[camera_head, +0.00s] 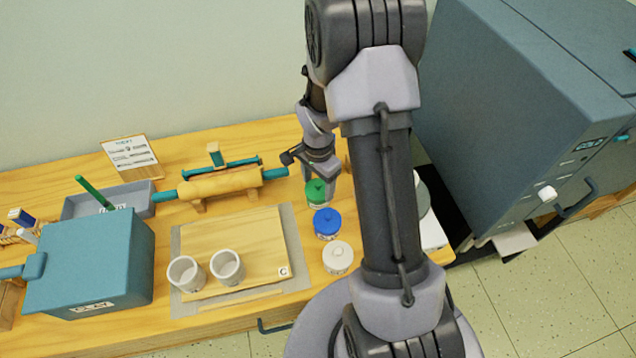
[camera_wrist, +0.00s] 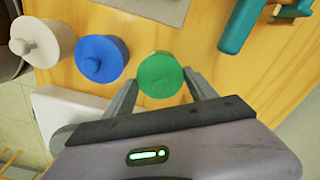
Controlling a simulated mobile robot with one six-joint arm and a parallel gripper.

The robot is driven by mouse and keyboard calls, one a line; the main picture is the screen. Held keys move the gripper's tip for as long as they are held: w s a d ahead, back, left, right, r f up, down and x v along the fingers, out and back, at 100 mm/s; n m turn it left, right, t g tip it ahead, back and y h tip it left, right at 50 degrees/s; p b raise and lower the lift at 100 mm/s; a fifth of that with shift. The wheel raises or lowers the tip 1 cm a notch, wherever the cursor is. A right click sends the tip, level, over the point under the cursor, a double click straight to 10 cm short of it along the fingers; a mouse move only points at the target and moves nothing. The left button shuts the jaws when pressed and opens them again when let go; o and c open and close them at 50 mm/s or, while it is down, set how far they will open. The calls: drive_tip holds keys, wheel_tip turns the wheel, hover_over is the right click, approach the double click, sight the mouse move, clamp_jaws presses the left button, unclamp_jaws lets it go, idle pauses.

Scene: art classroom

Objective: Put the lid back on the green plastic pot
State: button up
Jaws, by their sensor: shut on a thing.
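The green plastic pot (camera_head: 317,200) stands on the wooden table at the back of a row of three pots. Its green lid (camera_head: 315,186), round with a small knob, shows at the top of the pot. The lid (camera_wrist: 160,72) also shows in the wrist view, covering what lies under it. My gripper (camera_head: 321,174) reaches down over the pot from behind. In the wrist view, the fingers of my gripper (camera_wrist: 161,80) are on either side of the lid, shut on it. I cannot tell whether the lid is fully seated on the rim.
A blue pot (camera_head: 327,223) and a white pot (camera_head: 338,258) stand close in front, both lidded. A rolling pin (camera_head: 220,184) lies to the left, near a board (camera_head: 235,240) with two cups. A teal box (camera_head: 92,265) stands further left. A large grey-blue cabinet is at right.

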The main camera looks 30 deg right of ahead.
idle(0.8)
drive_tip(key=o, duration=1.6)
drive_tip(key=shift+r+p, duration=2.3)
drive_tip(key=shift+r, duration=1.25)
drive_tip(key=shift+f, duration=0.1)
clamp_jaws()
drive_tip(key=shift+f, duration=0.15)
